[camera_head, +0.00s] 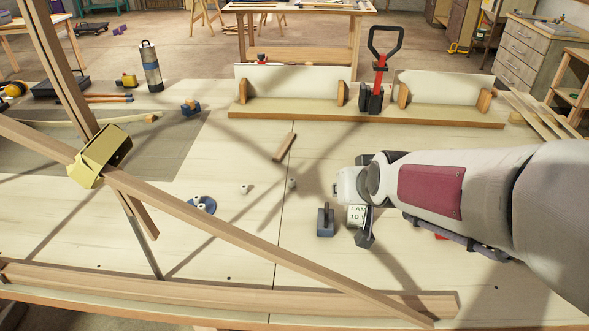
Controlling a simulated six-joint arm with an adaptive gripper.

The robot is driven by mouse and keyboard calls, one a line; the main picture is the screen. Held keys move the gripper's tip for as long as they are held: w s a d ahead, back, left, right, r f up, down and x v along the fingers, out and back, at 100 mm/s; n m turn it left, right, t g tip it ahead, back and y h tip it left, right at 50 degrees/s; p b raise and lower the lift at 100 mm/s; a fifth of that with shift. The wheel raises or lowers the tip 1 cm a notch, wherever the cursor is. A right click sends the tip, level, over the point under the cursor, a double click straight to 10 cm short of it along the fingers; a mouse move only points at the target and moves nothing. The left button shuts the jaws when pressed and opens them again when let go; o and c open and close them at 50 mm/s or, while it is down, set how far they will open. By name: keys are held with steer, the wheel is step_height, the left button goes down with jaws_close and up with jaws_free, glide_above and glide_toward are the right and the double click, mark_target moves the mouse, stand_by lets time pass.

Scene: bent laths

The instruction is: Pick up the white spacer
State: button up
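Small whitish pieces that look like spacers lie on the pale bench. One piece (243,189) stands left of centre, and a greyer one (291,183) sits right of it.
A long diagonal lath (250,240) with a yellow clamp (100,156) crosses the left and front. A small wood piece (285,147) lies behind.

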steer(key=w+a+f+t, duration=0.1)
steer(key=w+a+f, duration=0.25)
steer(key=w, duration=0.25)
steer(key=w+a+f+t, duration=0.1)
steer(key=w+a+f, duration=0.2)
steer(key=w+f, duration=0.15)
steer(key=t, duration=0.1)
glide_toward(292, 182)
steer(key=shift+w+d+f+n+y, duration=0.15)
steer(key=shift+w+f, duration=0.15)
steer(key=shift+f, duration=0.15)
steer(key=shift+w+d+f+n+y, duration=0.15)
steer(key=shift+w+f, duration=0.1)
steer(key=shift+f, duration=0.15)
steer(key=shift+w+a, duration=0.1)
steer(key=shift+x, duration=1.25)
steer(key=shift+r+x, duration=0.15)
steer(key=shift+x, duration=1.15)
steer(key=shift+r+x, duration=0.2)
steer(key=shift+x, duration=1.1)
steer(key=shift+w+a, duration=0.15)
steer(key=c, duration=0.4)
